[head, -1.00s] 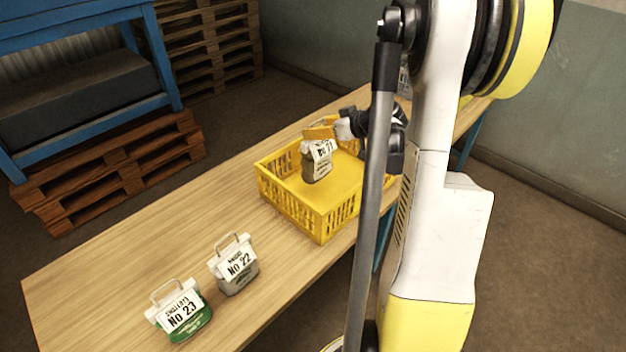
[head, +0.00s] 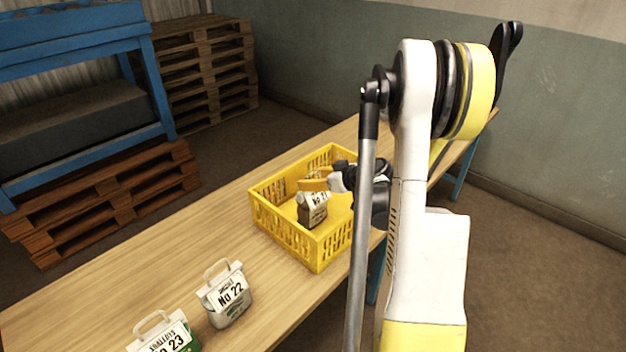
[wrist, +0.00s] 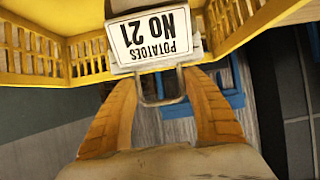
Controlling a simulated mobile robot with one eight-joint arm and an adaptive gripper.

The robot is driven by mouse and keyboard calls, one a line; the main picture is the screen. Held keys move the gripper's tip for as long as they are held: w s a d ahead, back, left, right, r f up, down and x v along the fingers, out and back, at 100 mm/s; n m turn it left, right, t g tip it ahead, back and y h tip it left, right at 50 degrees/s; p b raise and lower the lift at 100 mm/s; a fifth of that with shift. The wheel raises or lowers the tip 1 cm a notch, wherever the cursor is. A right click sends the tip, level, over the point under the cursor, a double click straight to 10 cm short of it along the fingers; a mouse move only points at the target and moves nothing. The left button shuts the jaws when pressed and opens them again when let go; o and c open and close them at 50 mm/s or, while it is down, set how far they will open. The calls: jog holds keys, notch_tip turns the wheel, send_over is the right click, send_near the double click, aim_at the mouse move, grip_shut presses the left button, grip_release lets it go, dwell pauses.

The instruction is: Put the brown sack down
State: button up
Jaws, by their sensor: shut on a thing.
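The brown sack (head: 314,214) has a white label reading No 21 and hangs upright inside the yellow crate (head: 286,236). My gripper (head: 312,184) is shut on its top handle, from above and to the right. In the wrist view the sack's label (wrist: 154,36) reads Potatoes No 21, upside down, and the wire handle sits between the fingertips (wrist: 160,85). The sack's lower part is low in the crate. I cannot tell whether its base touches the crate floor.
The sack No 22 (head: 228,300) and the green sack No 23 (head: 165,335) stand on the wooden table (head: 120,283), in front and left of the crate. Bare tabletop lies left of the crate. Pallets (head: 105,205) stand behind the table.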

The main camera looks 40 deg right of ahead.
jog(key=o, duration=1.4)
jog(key=shift+f, duration=0.1)
